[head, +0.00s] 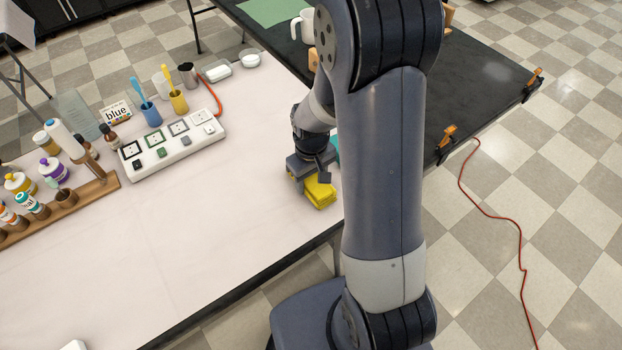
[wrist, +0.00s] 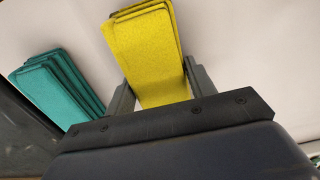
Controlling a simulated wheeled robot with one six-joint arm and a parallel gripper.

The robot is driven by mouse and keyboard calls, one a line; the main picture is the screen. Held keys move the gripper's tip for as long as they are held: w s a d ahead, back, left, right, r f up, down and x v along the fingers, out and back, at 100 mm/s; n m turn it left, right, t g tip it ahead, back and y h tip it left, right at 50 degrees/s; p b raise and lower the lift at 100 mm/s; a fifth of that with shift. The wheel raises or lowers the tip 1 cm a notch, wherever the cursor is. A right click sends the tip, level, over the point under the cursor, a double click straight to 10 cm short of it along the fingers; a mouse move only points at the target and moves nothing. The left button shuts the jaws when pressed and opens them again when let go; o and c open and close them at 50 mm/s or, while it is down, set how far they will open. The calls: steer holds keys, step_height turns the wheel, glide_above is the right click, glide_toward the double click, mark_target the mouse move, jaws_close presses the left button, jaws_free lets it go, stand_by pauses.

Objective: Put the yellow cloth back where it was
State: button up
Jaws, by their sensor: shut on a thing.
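The yellow cloth (wrist: 148,52) is a folded stack between the two fingers of my gripper (wrist: 158,85) in the wrist view. In the head view the yellow cloth (head: 319,194) is at the right part of the white table, by its front edge, just below my gripper (head: 310,178). My gripper is shut on the cloth. I cannot tell whether the cloth touches the table. A folded teal cloth (wrist: 60,88) lies to the left of the yellow one in the wrist view. In the head view my arm hides most of the teal cloth (head: 334,148).
A wooden bottle rack (head: 70,210) is at the far left. The front middle of the white table (head: 190,245) is clear.

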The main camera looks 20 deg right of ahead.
steer(key=shift+f, duration=0.25)
steer(key=shift+f, duration=0.15)
steer(key=o, duration=1)
step_height(320, 180, up, 12)
steer(key=shift+r+p, duration=0.25)
steer(key=shift+p, duration=0.3)
